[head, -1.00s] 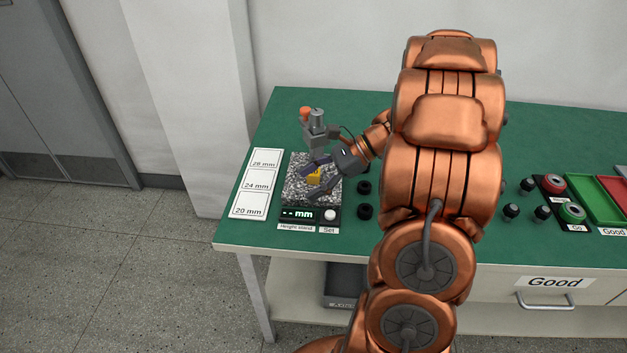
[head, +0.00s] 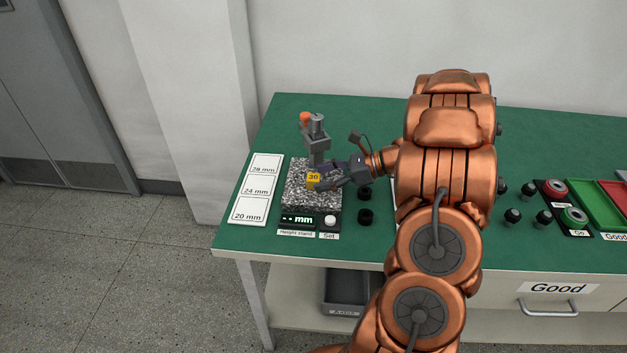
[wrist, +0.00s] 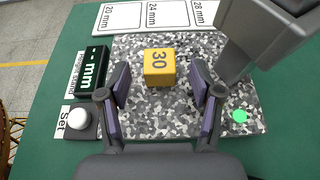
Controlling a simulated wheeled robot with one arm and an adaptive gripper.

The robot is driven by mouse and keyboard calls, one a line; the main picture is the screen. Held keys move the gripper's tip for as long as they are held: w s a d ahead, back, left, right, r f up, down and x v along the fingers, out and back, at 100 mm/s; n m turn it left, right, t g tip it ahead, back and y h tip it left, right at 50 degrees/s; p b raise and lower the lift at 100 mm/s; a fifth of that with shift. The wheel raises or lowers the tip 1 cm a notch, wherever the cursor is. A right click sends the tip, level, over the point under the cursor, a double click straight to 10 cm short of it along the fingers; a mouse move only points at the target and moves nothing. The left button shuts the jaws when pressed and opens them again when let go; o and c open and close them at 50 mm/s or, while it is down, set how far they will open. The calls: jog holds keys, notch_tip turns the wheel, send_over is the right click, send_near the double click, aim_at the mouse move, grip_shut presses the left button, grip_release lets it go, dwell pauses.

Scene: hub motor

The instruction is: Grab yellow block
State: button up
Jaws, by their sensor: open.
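The yellow block (head: 314,180), marked 30, sits on the speckled plate (head: 300,202) of the height stand. In the wrist view the block (wrist: 159,67) lies ahead of and between the two fingers. My gripper (wrist: 160,88) is open, with a finger on each side and clear room between each finger and the block. In the head view my gripper (head: 325,177) reaches in from the right, low over the plate, with its tips beside the block. The fingers partly cover the block's right side there.
The stand's grey post (head: 318,140) rises just behind the block; its grey head (wrist: 262,40) is close on the right in the wrist view. The display (head: 298,220) and Set button (head: 330,220) are in front. Height cards (head: 257,190) lie left. Dark knobs (head: 365,206) stand right.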

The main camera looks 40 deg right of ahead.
aim_at(313, 177)
jog(key=shift+x, duration=1.5)
grip_shut()
